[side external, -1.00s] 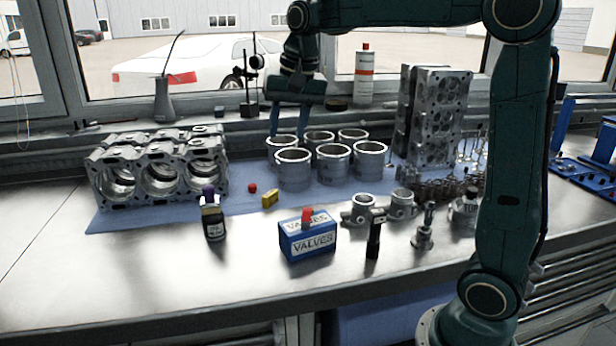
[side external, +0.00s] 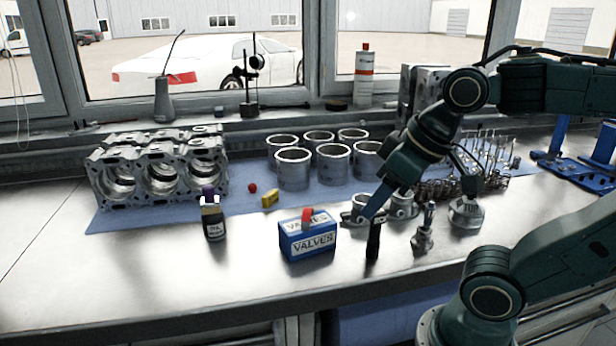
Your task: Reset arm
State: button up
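My arm is folded on the right side of the side external view. My gripper (side external: 374,211) points down and to the left. One blue finger shows, in line with the top of a small black upright tool (side external: 373,242); I cannot tell whether they touch. The finger is seen edge-on, so its opening is unclear. No held object is visible. My arm covers part of the cylinder heads (side external: 408,90) and of the rightmost cylinder liners (side external: 366,158).
The blue VALVES box (side external: 308,242), with a red item on top, stands left of the tool. An oil bottle (side external: 213,220), engine block (side external: 160,170), yellow piece (side external: 269,200) and red ball (side external: 252,188) are further left. The front left bench (side external: 120,270) is clear.

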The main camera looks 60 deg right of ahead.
jog(key=shift+s+a+f, duration=0.1)
jog(key=shift+s+f, duration=0.3)
jog(key=shift+s, duration=0.1)
